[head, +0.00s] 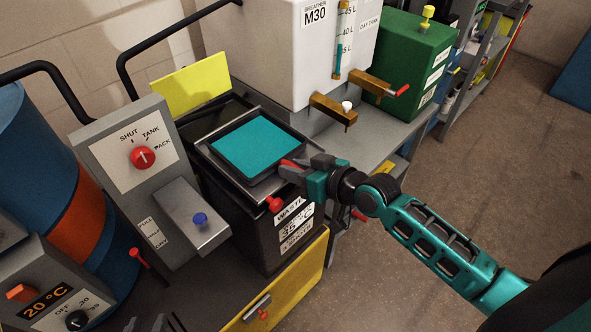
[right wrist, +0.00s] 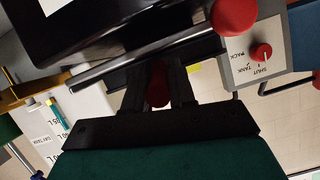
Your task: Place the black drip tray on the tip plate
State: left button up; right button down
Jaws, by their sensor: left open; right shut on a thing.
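The black drip tray (head: 229,166), with a flat teal surface inside, is over the dark waste box in the head view. A grey metal plate, seemingly the tip plate (head: 268,104), shows along the tray's edges. I cannot tell whether the tray rests on it or is slightly above. My right gripper (head: 289,167) is shut at the tray's right side. In the right wrist view a red piece (right wrist: 157,96) is between its fingers, below a dark edge; the exact contact is hidden. My left gripper is not in view.
The waste box (head: 270,237) has a red knob (head: 275,204). A control panel with a red dial (head: 143,157) stands left. A white tank (head: 275,50) with brass taps stands close behind. A green box (head: 415,62) is back right. Open floor (head: 480,150) lies right.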

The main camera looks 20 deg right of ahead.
jog(key=c, duration=1.2)
grip_release()
jog(key=p+v, duration=0.1)
jog(key=v, duration=1.1)
jog(key=s+a+f+h, duration=0.1)
jog(key=s+a+f, duration=0.1)
jog(key=f, duration=0.3)
jog(key=s+a+f+g+h, duration=0.1)
jog(key=s+a+f, duration=0.1)
jog(key=f, duration=0.2)
jog(key=s+a+f+h, duration=0.2)
jog(key=f, duration=0.3)
jog(key=shift+f, duration=0.3)
